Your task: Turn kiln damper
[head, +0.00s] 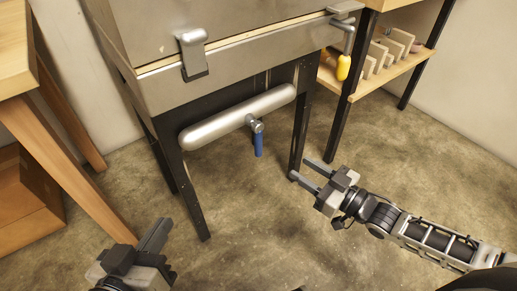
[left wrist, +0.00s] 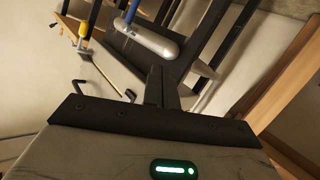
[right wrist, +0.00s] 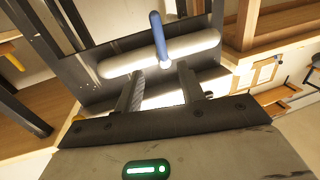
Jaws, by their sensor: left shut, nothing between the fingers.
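A steel kiln (head: 235,70) stands on black legs. Under it is a rounded silver cylinder (head: 215,128) with a short valve lever whose blue handle (head: 259,145) hangs down. A second lever, with a yellow handle (head: 344,67), hangs from the kiln's right side. I cannot tell which one is the damper. My right gripper (head: 307,173) is open and empty, to the right of and below the blue handle; the blue handle (right wrist: 158,38) also shows ahead in the right wrist view. My left gripper (head: 158,234) is shut and empty at the lower left, apart from everything.
A wooden table (head: 18,60) with slanted legs stands at the left, with a wooden box (head: 28,205) beneath it. A black-framed shelf (head: 375,83) with upright boards is at the right. The kiln's front legs flank the cylinder. The concrete floor in front is clear.

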